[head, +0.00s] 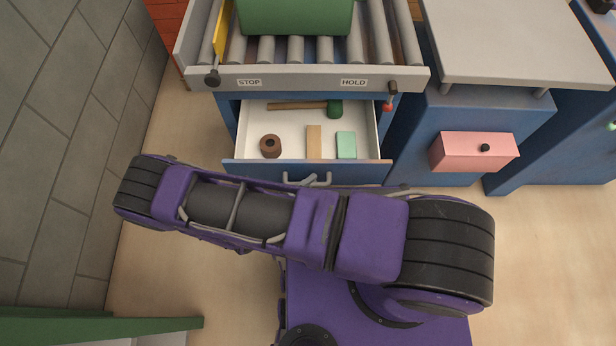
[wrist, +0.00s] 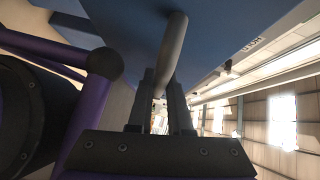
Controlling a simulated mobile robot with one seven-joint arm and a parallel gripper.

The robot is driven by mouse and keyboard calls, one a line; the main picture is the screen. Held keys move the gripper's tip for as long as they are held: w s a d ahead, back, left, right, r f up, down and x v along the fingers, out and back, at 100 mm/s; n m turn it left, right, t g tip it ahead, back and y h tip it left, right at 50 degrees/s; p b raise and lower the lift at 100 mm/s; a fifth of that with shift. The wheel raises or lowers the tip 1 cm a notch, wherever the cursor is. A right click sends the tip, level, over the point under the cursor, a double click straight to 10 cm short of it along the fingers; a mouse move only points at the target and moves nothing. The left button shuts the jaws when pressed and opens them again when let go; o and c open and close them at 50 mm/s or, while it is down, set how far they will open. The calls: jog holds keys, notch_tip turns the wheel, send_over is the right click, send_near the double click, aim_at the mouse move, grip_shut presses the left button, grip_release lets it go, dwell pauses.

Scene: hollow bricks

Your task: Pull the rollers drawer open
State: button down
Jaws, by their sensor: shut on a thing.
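The rollers drawer (head: 262,171) stands open below the roller conveyor in the head view. Its blue front faces me, and its white inside shows. Inside lie a brown ring-shaped piece (head: 270,146), a wooden block (head: 314,141), a mint-green block (head: 346,145) and a green-headed mallet (head: 334,109). The drawer's grey handle (head: 318,180) is partly hidden behind my purple arm. In the wrist view my gripper (wrist: 162,92) is shut on the handle bar (wrist: 172,50), which runs up between its fingers to the blue drawer front (wrist: 215,35).
A conveyor with grey rollers (head: 325,50) and STOP and HOLD labels carries a green box (head: 295,17) above the drawer. A pink drawer (head: 472,151) sticks out of the blue cabinet at right. A grey tiled wall (head: 70,120) stands at left. The floor at right is clear.

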jog(key=shift+s, duration=0.15)
jog(key=c, duration=1.1)
grip_release()
jog(key=shift+a, duration=0.1)
jog(key=b+v, duration=0.1)
jog(key=v, duration=1.6)
jog(key=shift+s+r, duration=0.1)
jog(key=shift+s, duration=0.05)
